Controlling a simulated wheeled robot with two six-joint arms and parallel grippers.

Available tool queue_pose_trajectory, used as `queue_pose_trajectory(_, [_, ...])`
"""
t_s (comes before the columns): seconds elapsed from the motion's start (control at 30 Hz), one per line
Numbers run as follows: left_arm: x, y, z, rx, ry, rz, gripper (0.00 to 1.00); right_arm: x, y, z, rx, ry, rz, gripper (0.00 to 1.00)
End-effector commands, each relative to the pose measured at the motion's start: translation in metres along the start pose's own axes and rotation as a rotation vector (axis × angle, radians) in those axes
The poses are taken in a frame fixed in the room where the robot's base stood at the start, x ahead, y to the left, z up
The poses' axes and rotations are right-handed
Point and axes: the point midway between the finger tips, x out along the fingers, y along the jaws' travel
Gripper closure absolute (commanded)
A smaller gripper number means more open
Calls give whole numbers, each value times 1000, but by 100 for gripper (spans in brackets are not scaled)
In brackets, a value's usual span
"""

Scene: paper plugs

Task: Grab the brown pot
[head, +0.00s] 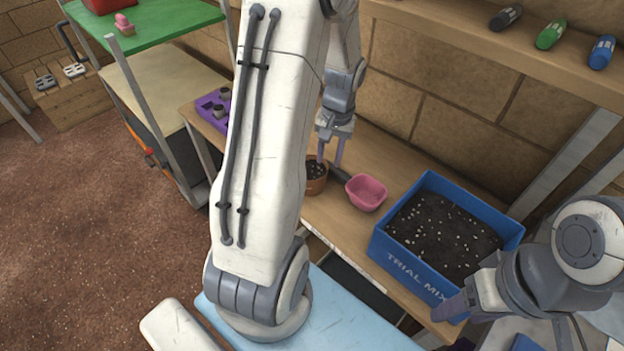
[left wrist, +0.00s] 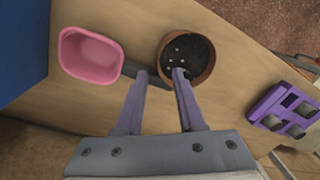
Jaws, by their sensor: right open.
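The brown pot (head: 315,184) holds dark soil and stands upright on the wooden bench, left of a pink tub. In the left wrist view the pot (left wrist: 207,67) is at top centre. My left gripper (head: 331,160) is open and points down at the pot's edge. In the left wrist view one purple fingertip of the left gripper (left wrist: 160,72) overlaps the soil and the other is outside the rim, on the left. Whether either finger touches the pot I cannot tell. My right gripper (head: 443,328) is open and empty, near the front of the blue box.
The pink tub (head: 366,192) has a dark handle-like bar beside it, reaching toward the pot. The blue soil box (head: 405,262) stands to the right. A purple tray (left wrist: 272,107) lies on the bench's other side. Bare bench (left wrist: 85,105) shows around the pot.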

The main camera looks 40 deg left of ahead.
Motion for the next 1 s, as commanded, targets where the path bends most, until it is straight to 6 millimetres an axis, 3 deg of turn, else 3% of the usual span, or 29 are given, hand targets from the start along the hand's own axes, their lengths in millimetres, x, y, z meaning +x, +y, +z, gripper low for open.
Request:
queue_pose_trajectory(0.2, [34, -1, 1, -2, -5, -1, 62, 0, 0, 0, 0, 0, 0, 39])
queue_pose_trajectory(0.43, [52, -2, 2, 0, -5, 0, 62, -2, 0, 0, 0, 0, 0, 39])
queue_pose_trajectory(0.7, [90, -3, 2, -1, -5, 0, 62, -5, 0, 0, 0, 0, 0, 39])
queue_pose_trajectory(1.0, [95, -3, 2, -1, 0, 0, 62, -5, 0, 0, 0, 0, 0, 39])
